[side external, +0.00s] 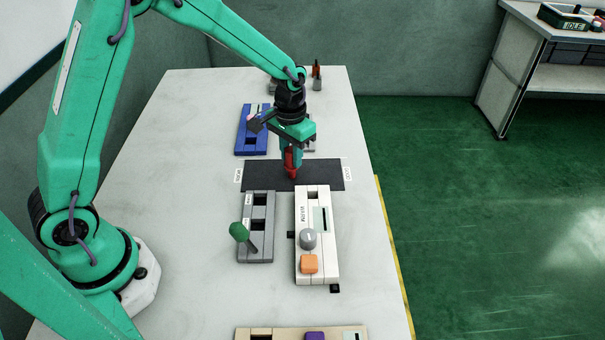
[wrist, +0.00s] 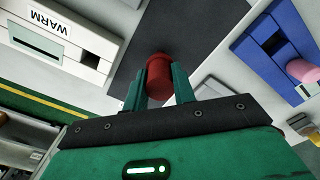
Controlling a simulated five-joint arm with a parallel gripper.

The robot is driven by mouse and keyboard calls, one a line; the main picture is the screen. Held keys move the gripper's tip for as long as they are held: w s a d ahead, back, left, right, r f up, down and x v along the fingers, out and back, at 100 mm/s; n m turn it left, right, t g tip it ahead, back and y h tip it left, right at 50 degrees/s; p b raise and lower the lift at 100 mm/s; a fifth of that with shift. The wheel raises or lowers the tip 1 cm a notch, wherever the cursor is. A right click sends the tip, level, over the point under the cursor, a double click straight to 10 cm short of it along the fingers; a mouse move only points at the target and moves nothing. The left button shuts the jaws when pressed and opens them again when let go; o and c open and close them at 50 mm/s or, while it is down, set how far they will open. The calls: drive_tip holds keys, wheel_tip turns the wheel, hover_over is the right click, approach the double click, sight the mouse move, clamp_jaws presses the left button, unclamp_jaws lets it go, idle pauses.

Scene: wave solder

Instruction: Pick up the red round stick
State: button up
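The red round stick (wrist: 159,75) stands upright between the two green fingers of my gripper (wrist: 161,86) in the wrist view. Both fingers press against its sides, so my gripper looks shut on it. In the side view the red stick (side external: 292,172) shows below my gripper (side external: 291,158), over the dark mat (side external: 322,174). I cannot tell whether its lower end touches the mat. The fingers hide part of the stick.
A white panel (side external: 325,258) with grey and orange knobs and a grey panel (side external: 256,210) with a green lever lie in front. A blue block (side external: 243,138) is behind. A beige panel (side external: 284,333) is at the near edge. Bare table lies left.

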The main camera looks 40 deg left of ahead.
clamp_jaws()
drive_tip(key=shift+r, duration=0.8)
wheel_tip(320, 180, up, 2)
drive_tip(key=shift+r, duration=0.2)
drive_tip(key=s+d+r, duration=0.6)
drive_tip(key=d+r, duration=0.1)
drive_tip(key=d, duration=0.2)
drive_tip(key=shift+s+d, duration=0.25)
drive_tip(key=shift+s, duration=0.15)
